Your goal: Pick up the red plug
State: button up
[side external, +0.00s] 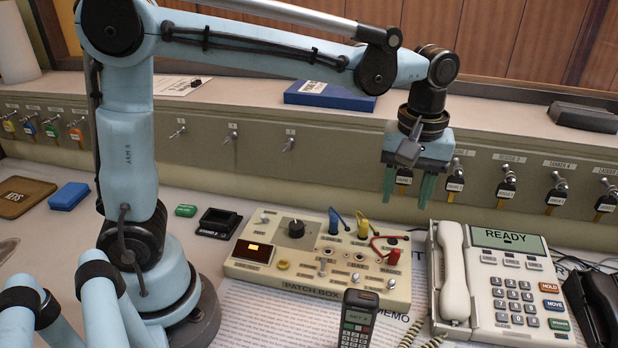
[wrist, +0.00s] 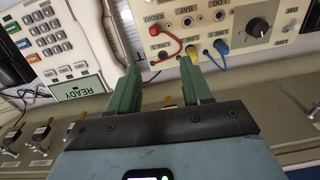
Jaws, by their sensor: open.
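The red plug (side external: 394,257) with its red cable is at the right side of the beige patch box (side external: 300,281). My gripper (side external: 407,194) is open and empty, with green fingers pointing down, above and behind the box. In the wrist view its fingers (wrist: 158,75) stand apart with nothing between them. A blue plug (side external: 333,226) and a yellow plug (side external: 362,229) stand beside the red one.
A desk phone (side external: 505,270) with its handset (side external: 452,270) stands right of the box. A dark handheld phone (side external: 357,322) stands in front. The panel behind has several hanging tagged keys (side external: 506,187).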

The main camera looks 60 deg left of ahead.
aim_at(397, 248)
jog(key=shift+n+g, duration=0.3)
jog(key=shift+n, duration=0.1)
jog(key=f, duration=0.7)
jog(key=shift+w+d+f, duration=0.1)
jog(key=shift+d, duration=0.3)
jog(key=shift+s+d+f, duration=0.1)
jog(key=shift+s+f, duration=0.05)
jog(key=shift+f, duration=0.75)
jog(key=shift+s+d+f, duration=0.1)
jog(key=shift+s+f, duration=0.05)
jog(key=shift+f, duration=0.7)
jog(key=shift+s+f, duration=0.15)
jog(key=shift+f, duration=0.75)
grip_shut()
